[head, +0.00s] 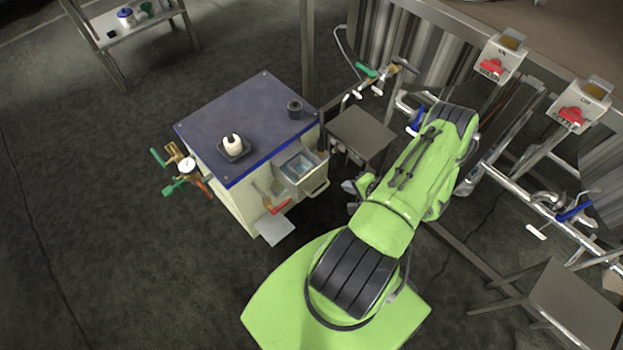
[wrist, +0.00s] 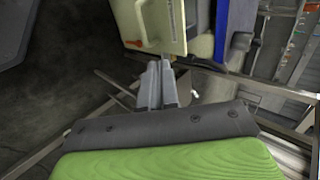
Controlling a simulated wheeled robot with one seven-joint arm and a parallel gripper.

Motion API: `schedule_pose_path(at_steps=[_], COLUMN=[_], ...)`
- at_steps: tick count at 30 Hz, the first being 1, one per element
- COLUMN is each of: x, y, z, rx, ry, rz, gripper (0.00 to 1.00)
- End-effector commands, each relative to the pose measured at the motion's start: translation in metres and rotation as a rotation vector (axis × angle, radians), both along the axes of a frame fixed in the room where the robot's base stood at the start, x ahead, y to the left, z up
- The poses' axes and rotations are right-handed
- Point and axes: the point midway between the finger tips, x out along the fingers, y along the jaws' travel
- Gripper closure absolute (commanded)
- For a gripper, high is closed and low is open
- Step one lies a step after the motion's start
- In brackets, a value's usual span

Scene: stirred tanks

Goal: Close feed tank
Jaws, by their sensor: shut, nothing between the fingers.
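My gripper (wrist: 157,68) is shut and empty in the wrist view, its grey fingers together below a cream cabinet. In the head view its grey tip (head: 350,188) shows beside my green arm, between the cabinet and the pipework. Steel tank walls stand at the top (head: 385,25) and right edge; I cannot tell which is the feed tank. A blue valve handle (head: 417,120) is partly hidden beside my forearm. Another blue handle (head: 575,212) sits on pipework at right. A green-handled valve (head: 367,71) is on a line at the upper tank.
The cream cabinet (head: 236,190) has a dark blue top, a small basin and a red-handled tap. Two boxes with red switches (head: 491,68) (head: 571,115) stand on the frame. Small metal stands (head: 362,130) (head: 575,305) sit near the pipes.

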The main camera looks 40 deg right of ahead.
Motion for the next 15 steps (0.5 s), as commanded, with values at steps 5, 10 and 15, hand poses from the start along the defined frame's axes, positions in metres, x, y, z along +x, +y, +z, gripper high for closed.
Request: schedule_pose_path(at_steps=[5,10,15], x=[0.014,0.042,0.069], y=[0.001,0.003,0.004], z=[-0.015,-0.042,-0.067], rx=[0.001,0.001,0.001], ry=[-0.001,-0.002,-0.001], rz=[0.0,0.004,0.004], gripper=[1.0,1.0,1.0])
